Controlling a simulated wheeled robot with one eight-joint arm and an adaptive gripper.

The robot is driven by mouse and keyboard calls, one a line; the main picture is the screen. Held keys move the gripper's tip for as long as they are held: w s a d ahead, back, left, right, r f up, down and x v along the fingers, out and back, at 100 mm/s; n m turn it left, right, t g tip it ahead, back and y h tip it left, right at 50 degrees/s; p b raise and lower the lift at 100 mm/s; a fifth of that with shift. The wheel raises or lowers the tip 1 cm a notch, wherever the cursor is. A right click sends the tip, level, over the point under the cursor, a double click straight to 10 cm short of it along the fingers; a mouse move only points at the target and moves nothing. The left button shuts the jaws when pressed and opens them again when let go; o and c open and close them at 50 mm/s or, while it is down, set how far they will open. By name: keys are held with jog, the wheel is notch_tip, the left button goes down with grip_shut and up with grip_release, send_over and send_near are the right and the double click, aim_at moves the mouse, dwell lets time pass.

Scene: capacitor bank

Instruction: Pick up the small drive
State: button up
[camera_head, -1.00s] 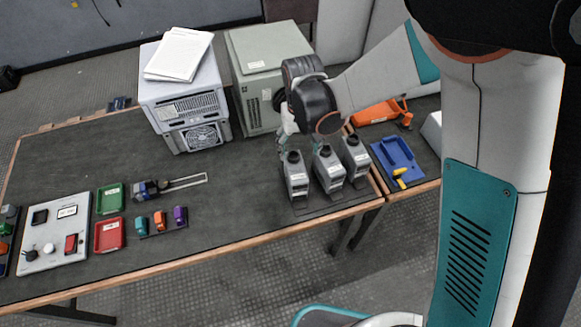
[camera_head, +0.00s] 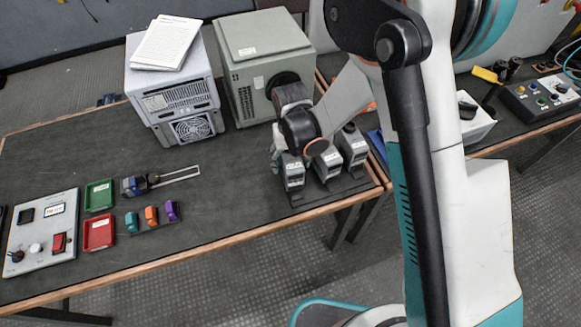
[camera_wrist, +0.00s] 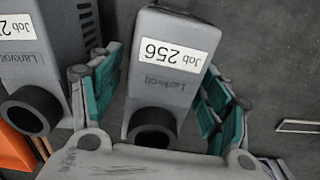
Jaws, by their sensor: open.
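Three small grey drives with black round collars stand in a row near the front right of the dark table. The left drive (camera_head: 293,174) is partly covered by my gripper (camera_head: 280,158) in the head view. The middle drive (camera_head: 328,164) and right drive (camera_head: 353,147) stand beside it. In the wrist view a drive labelled "Job 256" (camera_wrist: 160,75) lies between the teal pads of my open gripper (camera_wrist: 157,95), one finger on each side. Gaps appear to show beside it; contact is not clear. A neighbouring drive (camera_wrist: 25,60) shows at the left.
A large grey-green cabinet (camera_head: 262,45) and a pale computer-like case (camera_head: 170,85) stand behind. Red (camera_head: 99,231) and green (camera_head: 99,195) trays and small coloured parts lie at left. The table between them and the drives is mostly clear.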

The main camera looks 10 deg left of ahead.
notch_tip(320, 180, down, 2)
jog(key=shift+f, duration=0.1)
jog(key=c, duration=1.6)
jog(key=shift+c, duration=0.2)
